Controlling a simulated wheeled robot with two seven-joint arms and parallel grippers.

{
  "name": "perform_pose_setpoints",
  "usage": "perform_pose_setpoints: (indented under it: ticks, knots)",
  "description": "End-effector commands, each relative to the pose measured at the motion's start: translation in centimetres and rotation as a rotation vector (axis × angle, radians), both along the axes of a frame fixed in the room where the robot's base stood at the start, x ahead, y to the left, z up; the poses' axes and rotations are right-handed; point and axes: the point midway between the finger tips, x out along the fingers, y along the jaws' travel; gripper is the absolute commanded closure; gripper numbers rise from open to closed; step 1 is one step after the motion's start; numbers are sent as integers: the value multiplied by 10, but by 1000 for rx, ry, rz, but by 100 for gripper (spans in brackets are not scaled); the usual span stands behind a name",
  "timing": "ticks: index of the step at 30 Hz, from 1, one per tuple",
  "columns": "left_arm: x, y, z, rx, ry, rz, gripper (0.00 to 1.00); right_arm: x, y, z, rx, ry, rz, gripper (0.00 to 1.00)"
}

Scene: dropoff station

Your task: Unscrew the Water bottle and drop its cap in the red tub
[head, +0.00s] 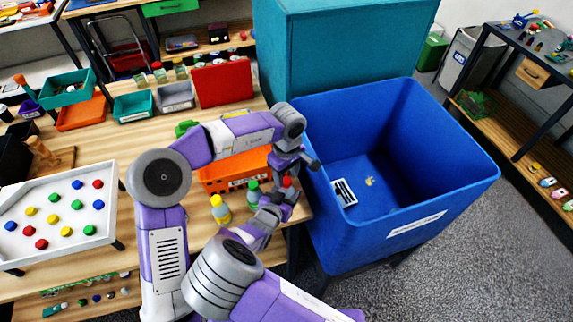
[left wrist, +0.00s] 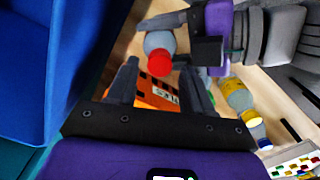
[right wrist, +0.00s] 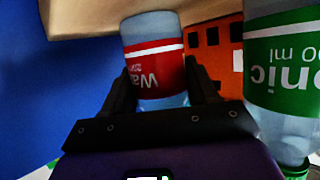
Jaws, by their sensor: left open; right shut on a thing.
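The Water bottle (right wrist: 155,65) has a red label and stands between the fingers of my right gripper (right wrist: 160,90), which is shut on its body. Its red cap (left wrist: 160,63) is on the bottle in the left wrist view and shows small in the head view (head: 287,182). My left gripper (left wrist: 160,85) is open, its fingers pointing toward the cap with a gap between them; I cannot tell whether they touch it. In the head view it hangs above the bottle. A red, flat-looking object (head: 222,85) stands at the back of the table; I cannot tell whether it is the tub.
An orange crate (head: 212,178) is behind the bottles. A green-labelled bottle (right wrist: 280,70) is close beside my right gripper, and a yellow bottle (head: 220,210) stands left of it. A big blue bin (head: 440,190) is at the right. A white tray (head: 70,185) with coloured caps lies left.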

Motion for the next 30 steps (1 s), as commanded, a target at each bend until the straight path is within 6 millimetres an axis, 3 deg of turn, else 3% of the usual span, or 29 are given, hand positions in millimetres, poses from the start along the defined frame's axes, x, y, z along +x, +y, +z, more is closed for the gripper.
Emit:
perform_pose_setpoints:
  ticks: [6,14,24,30]
  knots:
    - [0,0,-16,0,0,0,49,0,0,0,0,0,0,100]
    - [0,0,-17,0,0,1,49,0,0,0,0,0,0,100]
    - [0,0,-17,-1,-1,1,100,0,0,0,0,0,0,100]
    - [0,0,-17,-1,-1,47,100,0,0,0,0,0,0,100]
